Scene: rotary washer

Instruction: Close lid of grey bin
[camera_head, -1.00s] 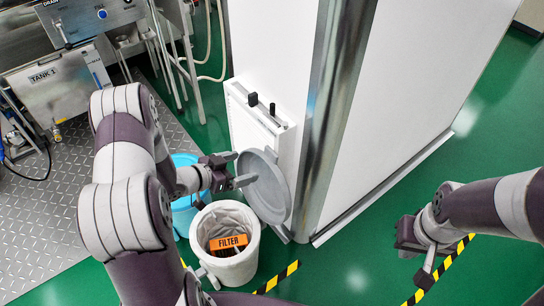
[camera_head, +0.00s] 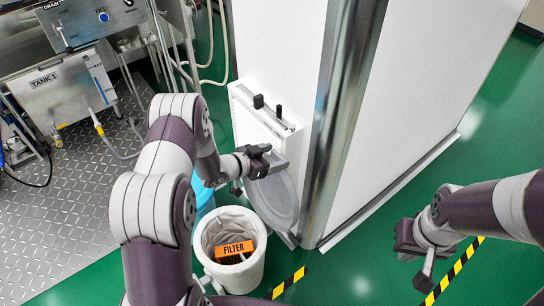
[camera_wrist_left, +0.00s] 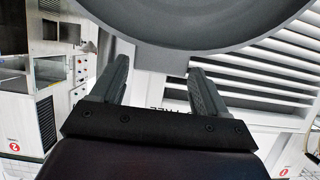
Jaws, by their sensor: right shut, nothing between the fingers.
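The grey bin (camera_head: 209,254) is a pale round bin with a liner and an orange FILTER box (camera_head: 234,249) inside. Its round grey lid (camera_head: 279,203) stands open, tilted up behind the bin near the white panel; it also fills the top of the left wrist view (camera_wrist_left: 200,22). My left gripper (camera_head: 270,166) is at the lid's upper edge and hides part of it. In the left wrist view its two fingers (camera_wrist_left: 157,72) are apart, with a tab on the lid's rim near the gap; contact is unclear. My right gripper (camera_head: 425,268) is shut and empty at the right, away from the bin.
A blue bin (camera_head: 203,197) stands behind the grey bin, partly hidden by my left arm. A tall white cabinet (camera_head: 420,90) with a metal corner stands close behind the lid. Green floor (camera_head: 340,268) is clear to the right of the bin.

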